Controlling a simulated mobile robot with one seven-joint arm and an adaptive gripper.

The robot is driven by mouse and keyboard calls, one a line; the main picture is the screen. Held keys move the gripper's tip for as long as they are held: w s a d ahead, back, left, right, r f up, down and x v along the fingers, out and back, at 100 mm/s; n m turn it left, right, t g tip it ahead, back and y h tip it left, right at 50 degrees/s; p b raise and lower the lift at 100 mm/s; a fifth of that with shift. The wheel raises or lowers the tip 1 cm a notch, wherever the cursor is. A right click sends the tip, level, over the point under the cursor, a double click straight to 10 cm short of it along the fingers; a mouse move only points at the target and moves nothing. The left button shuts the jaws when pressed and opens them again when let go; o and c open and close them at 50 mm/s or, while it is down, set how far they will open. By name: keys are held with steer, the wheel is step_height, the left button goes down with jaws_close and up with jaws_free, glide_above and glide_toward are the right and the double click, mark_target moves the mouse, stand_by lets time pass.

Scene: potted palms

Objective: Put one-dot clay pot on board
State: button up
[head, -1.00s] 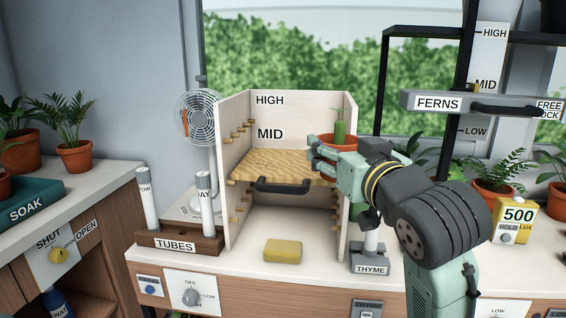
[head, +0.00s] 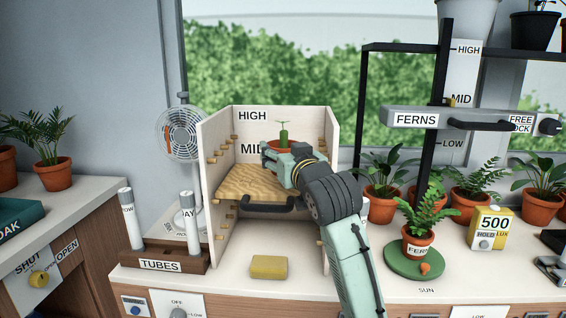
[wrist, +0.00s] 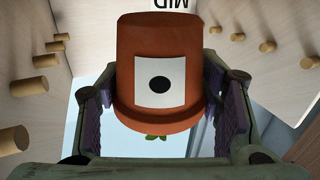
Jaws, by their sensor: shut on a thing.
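The one-dot clay pot (wrist: 157,60) is orange-brown, with a white label bearing one black dot. It looks upside down in the wrist view, with a bit of green plant below its rim. My gripper (wrist: 160,105) is shut on it, one padded finger on each side. In the head view the pot (head: 279,146) shows partly behind my gripper (head: 285,160), upright with a green plant. The wavy wooden board (head: 238,184) rests at middle height inside the open cabinet. The pot is over the board's back right part; I cannot tell whether they touch.
The cabinet's side walls (head: 213,180) carry wooden pegs close to my gripper. A dark handle (head: 268,206) is on the board's front. A yellow block (head: 268,267) lies below. A potted fern (head: 418,240) on a green disc stands to the right.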

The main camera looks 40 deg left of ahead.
steer(key=shift+a+f+p, duration=0.1)
steer(key=shift+f+p, duration=0.2)
steer(key=shift+f, duration=1.45)
steer(key=shift+f, duration=0.15)
steer(key=o, duration=1.2)
steer(key=shift+o, duration=0.2)
